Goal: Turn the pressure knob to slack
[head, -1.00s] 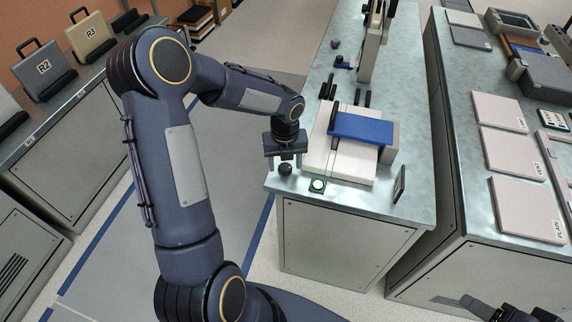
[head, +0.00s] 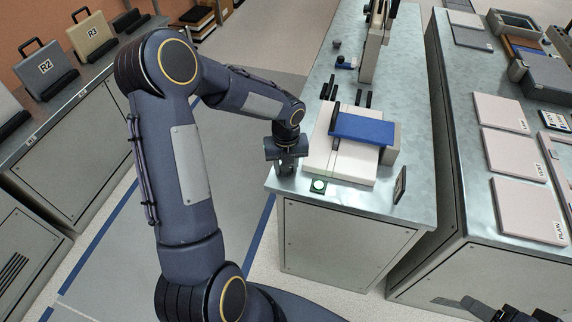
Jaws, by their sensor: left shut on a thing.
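My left gripper (head: 286,168) points down at the near left corner of the middle bench (head: 408,212). It is shut on the dark round pressure knob, which its fingers now hide almost wholly. The knob's setting and any marks on it cannot be read. The knob sits just left of a white machine bed (head: 341,172) with a blue block (head: 361,129) across it. My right gripper (head: 500,312) shows only in part at the bottom right edge, and its jaws cannot be made out.
A green button (head: 318,186) is close right of the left gripper. A small dark upright panel (head: 400,184) stands at the bench's right front. Pale labelled plates (head: 527,209) lie on the right bench. Cases (head: 46,68) stand on the left bench.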

